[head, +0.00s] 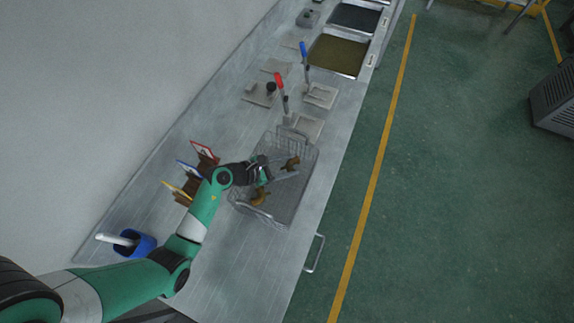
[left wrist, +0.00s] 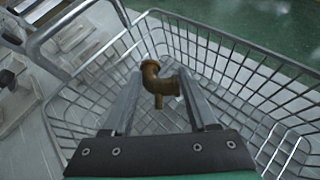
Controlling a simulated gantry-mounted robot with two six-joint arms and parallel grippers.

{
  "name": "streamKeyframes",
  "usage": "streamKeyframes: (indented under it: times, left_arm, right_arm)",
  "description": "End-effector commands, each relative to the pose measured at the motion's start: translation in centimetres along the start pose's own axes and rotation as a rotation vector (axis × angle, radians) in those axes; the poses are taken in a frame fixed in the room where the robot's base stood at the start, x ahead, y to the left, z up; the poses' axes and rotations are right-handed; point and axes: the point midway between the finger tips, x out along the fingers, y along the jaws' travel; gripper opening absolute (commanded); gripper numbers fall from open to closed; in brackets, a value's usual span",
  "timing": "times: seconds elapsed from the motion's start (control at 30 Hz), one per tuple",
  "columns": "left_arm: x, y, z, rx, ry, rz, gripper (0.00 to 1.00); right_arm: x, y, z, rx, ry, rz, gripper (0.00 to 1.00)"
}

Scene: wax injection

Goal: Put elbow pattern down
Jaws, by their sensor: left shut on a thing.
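A wire basket (head: 302,198) stands on the metal bench, and my left gripper (head: 289,170) is over it. In the left wrist view, a brown elbow pattern (left wrist: 159,80) sits between the fingers of my left gripper (left wrist: 160,88), with the basket's wire mesh (left wrist: 225,65) behind it. The gripper is shut on this elbow. In the head view the held elbow (head: 291,163) shows at the fingertips. A second brown elbow-shaped piece (head: 261,197) is in the near part of the basket. I cannot tell how high the held elbow is above the basket floor. My right gripper is not in view.
Red and blue handled clamp tools (head: 281,92) stand on the bench (head: 235,245) beyond the basket. Small coloured frames (head: 187,172) stand left of it, with a blue container (head: 138,245) nearer. Open trays (head: 338,55) are at the far end.

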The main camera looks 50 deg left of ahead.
Motion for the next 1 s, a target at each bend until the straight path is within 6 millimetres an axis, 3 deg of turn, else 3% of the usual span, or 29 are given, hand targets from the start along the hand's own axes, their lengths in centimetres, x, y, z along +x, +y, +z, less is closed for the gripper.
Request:
streamKeyframes:
  times: [0.47,0.5,0.63,1.0]
  left_arm:
    - [0.57,-0.14,-0.99,0.000,0.000,0.001,0.05]
    - [0.57,-0.14,-1.00,0.000,0.000,0.001,0.66]
    - [0.57,-0.15,-0.99,0.000,0.000,0.000,0.89]
    - [0.24,-0.06,-0.40,0.001,0.000,0.000,0.90]
  right_arm:
    - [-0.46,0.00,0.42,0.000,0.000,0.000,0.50]
    - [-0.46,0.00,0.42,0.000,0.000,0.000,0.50]
    - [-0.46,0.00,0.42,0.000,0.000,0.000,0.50]
    - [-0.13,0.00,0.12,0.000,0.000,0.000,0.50]
